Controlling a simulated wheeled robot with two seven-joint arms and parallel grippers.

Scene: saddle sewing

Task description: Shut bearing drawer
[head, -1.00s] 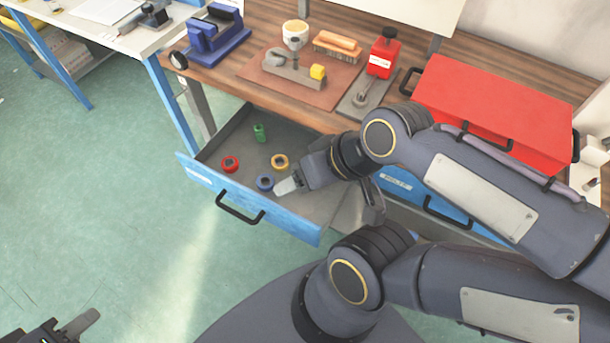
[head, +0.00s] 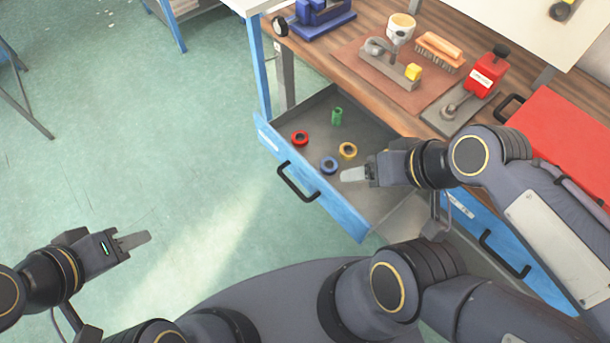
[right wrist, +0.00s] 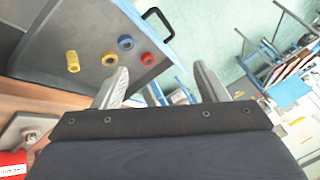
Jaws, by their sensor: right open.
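The bearing drawer (head: 318,190) is pulled open under the wooden bench, with a blue front and a black handle (head: 297,183).
A second blue drawer (head: 478,232) beside it is shut. The green floor (head: 150,140) left of the drawer is clear.

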